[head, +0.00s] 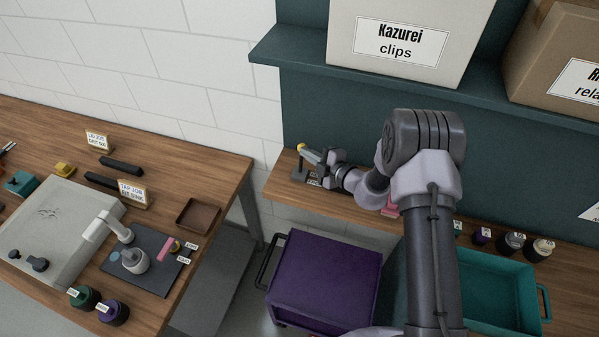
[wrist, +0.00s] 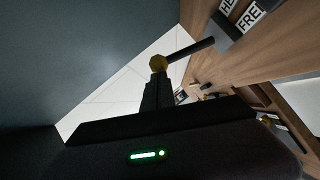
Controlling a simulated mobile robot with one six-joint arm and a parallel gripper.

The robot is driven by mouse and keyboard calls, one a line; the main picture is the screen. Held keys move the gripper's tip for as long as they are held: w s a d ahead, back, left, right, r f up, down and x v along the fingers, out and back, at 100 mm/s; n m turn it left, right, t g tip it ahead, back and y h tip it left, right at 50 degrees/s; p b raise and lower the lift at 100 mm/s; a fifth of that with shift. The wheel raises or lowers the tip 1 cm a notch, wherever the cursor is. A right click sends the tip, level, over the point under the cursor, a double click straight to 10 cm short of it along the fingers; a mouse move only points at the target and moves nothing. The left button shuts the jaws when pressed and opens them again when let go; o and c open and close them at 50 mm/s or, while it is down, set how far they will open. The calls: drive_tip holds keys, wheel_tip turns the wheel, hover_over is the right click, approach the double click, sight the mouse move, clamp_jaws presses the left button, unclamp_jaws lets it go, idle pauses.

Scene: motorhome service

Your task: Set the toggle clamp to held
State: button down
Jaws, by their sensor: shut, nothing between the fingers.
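The toggle clamp (head: 298,168) stands at the left end of the wall shelf, with a yellow knob (head: 302,147) at the top of its lever. In the wrist view the dark lever (wrist: 190,48) runs from the clamp's base at upper right to the yellow knob (wrist: 158,63). Labels reading HE..., partly cut off, and FREE (wrist: 250,16) are beside the base. My gripper (head: 319,158) is shut and empty, right at the clamp. In the wrist view its dark fingers (wrist: 157,80) end at the knob; I cannot tell whether they touch it.
Cardboard boxes, one marked Kazurei clips (head: 402,40), stand on the upper shelf above my arm. Several small jars (head: 511,243) stand at the lower shelf's right. A purple cart (head: 322,280) and a teal bin (head: 497,290) are below. A workbench (head: 215,165) stands at left.

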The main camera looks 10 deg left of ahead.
drive_tip(key=shift+m+g, duration=0.5)
drive_tip(key=shift+m, duration=0.1)
drive_tip(key=shift+w+d+f, duration=0.15)
drive_tip(key=shift+w, duration=0.9)
drive_tip(key=shift+w+d+f, duration=0.1)
drive_tip(key=shift+w+d, duration=0.05)
drive_tip(key=shift+w, duration=0.9)
drive_tip(key=s+d+r+p, duration=0.1)
drive_tip(key=s+d+r, duration=0.6)
drive_tip(key=d, duration=0.1)
drive_tip(key=shift+s+p, duration=0.3)
drive_tip(key=shift+s, duration=0.05)
drive_tip(key=shift+s, duration=0.1)
